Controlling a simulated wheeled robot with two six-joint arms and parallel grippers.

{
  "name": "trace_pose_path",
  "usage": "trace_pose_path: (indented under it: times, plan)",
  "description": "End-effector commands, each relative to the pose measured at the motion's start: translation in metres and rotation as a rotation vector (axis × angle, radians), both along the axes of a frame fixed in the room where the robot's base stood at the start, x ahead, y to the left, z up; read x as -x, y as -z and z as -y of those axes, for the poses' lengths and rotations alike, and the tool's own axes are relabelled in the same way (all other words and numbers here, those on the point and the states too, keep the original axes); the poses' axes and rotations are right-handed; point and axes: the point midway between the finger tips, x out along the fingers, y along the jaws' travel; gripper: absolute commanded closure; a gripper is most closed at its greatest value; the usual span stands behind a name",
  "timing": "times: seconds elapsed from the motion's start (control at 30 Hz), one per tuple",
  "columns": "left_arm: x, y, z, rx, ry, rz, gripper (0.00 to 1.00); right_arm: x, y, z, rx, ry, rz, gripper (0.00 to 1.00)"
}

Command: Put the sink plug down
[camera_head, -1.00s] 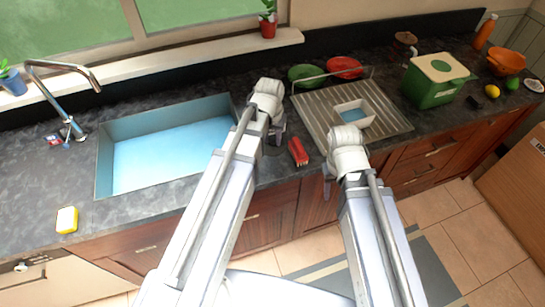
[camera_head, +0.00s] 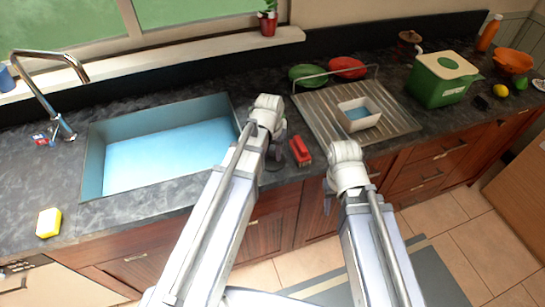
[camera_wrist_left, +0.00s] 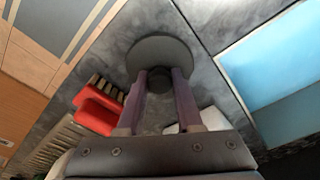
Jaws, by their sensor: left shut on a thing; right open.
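The sink plug, a dark grey disc with a darker knob (camera_wrist_left: 160,55), shows in the left wrist view. My left gripper (camera_wrist_left: 160,88) is shut on its knob, with the disc beyond the fingertips over the grey countertop. I cannot tell whether the disc touches the counter. In the head view my left gripper (camera_head: 275,150) is at the counter's front, between the sink (camera_head: 92,165) and the red brush (camera_head: 301,150). The plug is mostly hidden there by my arm. My right gripper (camera_head: 328,192) is open and empty in front of the counter edge, its fingers partly hidden.
A yellow sponge (camera_head: 49,222) lies left of the sink. The brush (camera_wrist_left: 97,108) lies close beside the plug.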

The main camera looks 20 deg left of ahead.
Motion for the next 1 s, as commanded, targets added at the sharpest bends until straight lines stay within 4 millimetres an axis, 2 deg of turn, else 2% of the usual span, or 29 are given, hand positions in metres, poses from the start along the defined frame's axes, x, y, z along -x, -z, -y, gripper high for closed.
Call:
trace_pose_path:
  times: [0.3,0.33,0.57,1.0]
  plan:
    - [0.0,0.0034,0.0,0.0,0.0,0.0,1.0,0.0,0.0034,0.0,0.0,0.0,0.0,0.5]
    - [0.0,0.0015,0.0,0.0,0.0,0.0,0.62,0.0,0.0015,0.0,0.0,0.0,0.0,0.5]
    - [0.0001,0.0012,0.0,0.0,0.0,0.0,0.36,0.0,0.0012,0.0,0.0,0.0,0.0,0.5]
    - [0.0002,-0.0049,0.0,0.0,0.0,0.0,0.36,0.0,-0.0049,0.0,0.0,0.0,0.0,0.5]
